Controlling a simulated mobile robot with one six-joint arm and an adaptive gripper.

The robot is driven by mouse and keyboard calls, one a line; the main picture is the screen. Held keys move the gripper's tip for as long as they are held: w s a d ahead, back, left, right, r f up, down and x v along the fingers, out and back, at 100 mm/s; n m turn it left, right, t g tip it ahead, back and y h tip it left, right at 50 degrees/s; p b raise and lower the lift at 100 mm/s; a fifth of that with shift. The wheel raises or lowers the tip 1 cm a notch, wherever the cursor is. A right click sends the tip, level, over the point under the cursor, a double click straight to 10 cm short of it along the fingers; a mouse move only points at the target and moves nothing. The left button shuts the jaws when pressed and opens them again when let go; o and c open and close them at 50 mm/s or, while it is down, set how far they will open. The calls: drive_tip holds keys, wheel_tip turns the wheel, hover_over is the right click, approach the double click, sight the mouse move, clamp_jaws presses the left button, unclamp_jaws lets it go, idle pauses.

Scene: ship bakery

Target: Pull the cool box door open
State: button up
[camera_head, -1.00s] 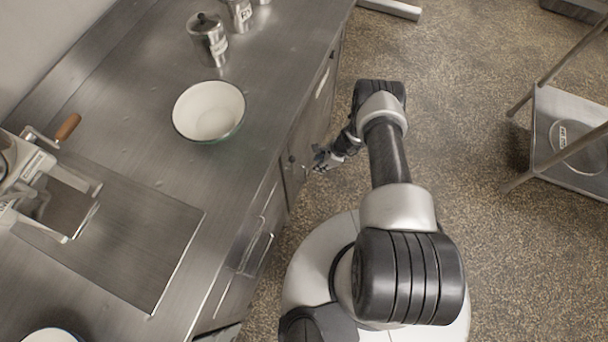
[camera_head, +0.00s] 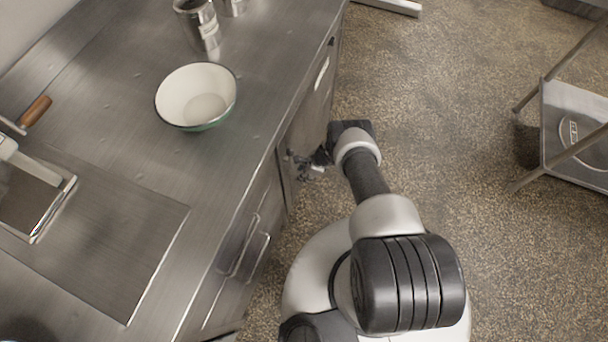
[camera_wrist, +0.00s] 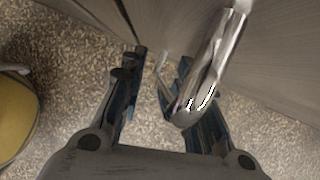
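The steel cabinet front (camera_head: 313,115) under the counter has doors with handles; I take the cool box door to be among them, but cannot tell which. My gripper (camera_head: 303,168) is low beside this front in the head view. In the wrist view, a shiny metal bar handle (camera_wrist: 215,65) runs down from the top and ends over the right finger. My gripper (camera_wrist: 162,58) has its two dark fingers apart there, with floor showing between them. A small metal piece (camera_wrist: 163,82) also shows between the fingers. I cannot tell whether the handle touches the finger.
The steel counter (camera_head: 110,110) holds a white bowl (camera_head: 190,95), metal canisters (camera_head: 197,25) and a device with a wooden handle (camera_head: 37,110). A pair of bar handles (camera_head: 247,250) is on the nearer cabinet front. A metal cart (camera_head: 575,95) stands right. Speckled floor (camera_head: 440,130) between is clear.

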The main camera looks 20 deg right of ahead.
drive_tip(key=shift+c, duration=0.4)
clamp_jaws()
idle(0.4)
